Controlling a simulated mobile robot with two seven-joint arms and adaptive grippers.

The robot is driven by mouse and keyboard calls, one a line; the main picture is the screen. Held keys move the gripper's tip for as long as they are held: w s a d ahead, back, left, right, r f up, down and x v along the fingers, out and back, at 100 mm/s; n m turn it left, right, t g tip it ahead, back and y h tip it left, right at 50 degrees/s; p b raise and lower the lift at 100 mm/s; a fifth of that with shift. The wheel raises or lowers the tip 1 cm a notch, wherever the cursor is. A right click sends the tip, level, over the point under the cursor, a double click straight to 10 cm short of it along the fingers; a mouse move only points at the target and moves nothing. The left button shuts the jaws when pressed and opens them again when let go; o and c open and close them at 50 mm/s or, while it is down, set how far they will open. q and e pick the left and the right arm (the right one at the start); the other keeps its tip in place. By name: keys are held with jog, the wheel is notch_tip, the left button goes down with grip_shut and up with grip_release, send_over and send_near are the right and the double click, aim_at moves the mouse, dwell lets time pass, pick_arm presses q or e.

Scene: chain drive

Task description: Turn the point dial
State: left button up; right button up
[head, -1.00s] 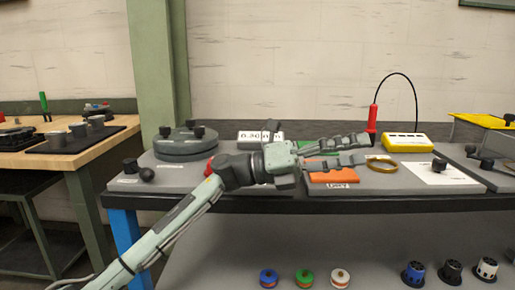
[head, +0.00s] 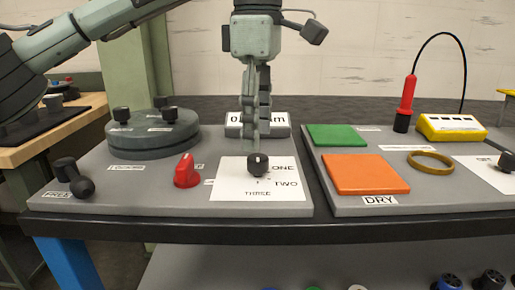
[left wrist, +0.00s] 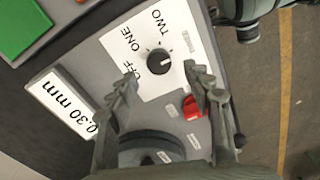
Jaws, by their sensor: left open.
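A black round dial (head: 258,164) with a white mark stands on a white card (head: 230,185) near the bench's front edge. The card reads ONE, TWO and THREE in the head view, and OFF too in the left wrist view. I take this for the point dial. My left gripper (head: 255,140) points down, just above and behind the dial. In the left wrist view its open fingers (left wrist: 160,78) are spread, and the dial (left wrist: 158,62) shows between and beyond the tips. No contact is visible. My right gripper is out of view.
A red knob (head: 187,172) stands close left of the card. Behind are a grey round drum (head: 152,138) and a millimetre display (head: 282,119), partly hidden by my gripper. Black knobs (head: 75,178) are at far left. Green (head: 336,135) and orange (head: 365,174) pads lie right.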

aim_at(258, 157)
pick_arm(q)
jog(key=shift+f, duration=2.05)
jog(key=c, duration=1.2)
